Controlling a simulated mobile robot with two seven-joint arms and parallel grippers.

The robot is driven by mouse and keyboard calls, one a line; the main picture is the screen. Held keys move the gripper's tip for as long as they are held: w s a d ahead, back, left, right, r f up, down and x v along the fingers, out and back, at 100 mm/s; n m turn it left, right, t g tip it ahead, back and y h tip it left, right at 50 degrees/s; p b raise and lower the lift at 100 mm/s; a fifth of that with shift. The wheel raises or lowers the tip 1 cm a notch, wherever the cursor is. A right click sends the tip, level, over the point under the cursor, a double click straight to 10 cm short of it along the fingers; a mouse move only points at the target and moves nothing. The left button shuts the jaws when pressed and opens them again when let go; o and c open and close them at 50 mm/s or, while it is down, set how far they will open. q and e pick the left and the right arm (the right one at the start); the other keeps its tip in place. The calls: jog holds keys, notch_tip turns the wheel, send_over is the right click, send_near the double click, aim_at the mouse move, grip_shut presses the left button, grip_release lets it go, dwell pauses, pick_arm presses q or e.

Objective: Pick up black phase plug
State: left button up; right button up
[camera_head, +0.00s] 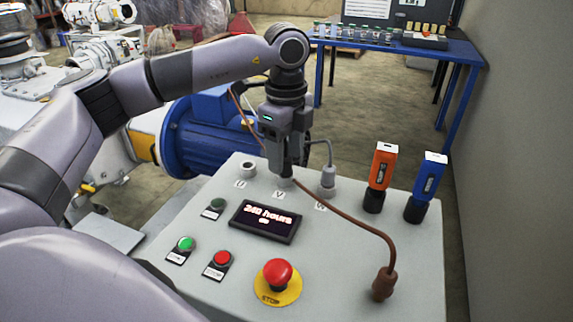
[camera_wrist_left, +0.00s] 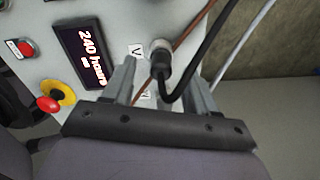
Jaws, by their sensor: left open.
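The black phase plug (camera_wrist_left: 160,58) shows in the left wrist view, seated at the socket marked V, with its black cable curving up and to the right. My left gripper (camera_head: 286,172) is over the V socket in the head view and hides most of the plug there. In the left wrist view my left gripper's fingers (camera_wrist_left: 160,82) are open, one on each side of the plug. I cannot tell whether either finger touches it. My right gripper is in neither view.
The grey panel (camera_head: 340,285) carries an empty U socket (camera_head: 248,168), a grey plug (camera_head: 328,180) at W and a loose brown plug (camera_head: 384,285). The brown cable (camera_head: 350,217) passes close to my gripper. Orange (camera_head: 381,165) and blue (camera_head: 427,175) devices stand at right.

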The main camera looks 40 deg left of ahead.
pick_arm(q)
jog(key=shift+f, duration=0.8)
grip_shut()
jog(key=shift+r, duration=0.15)
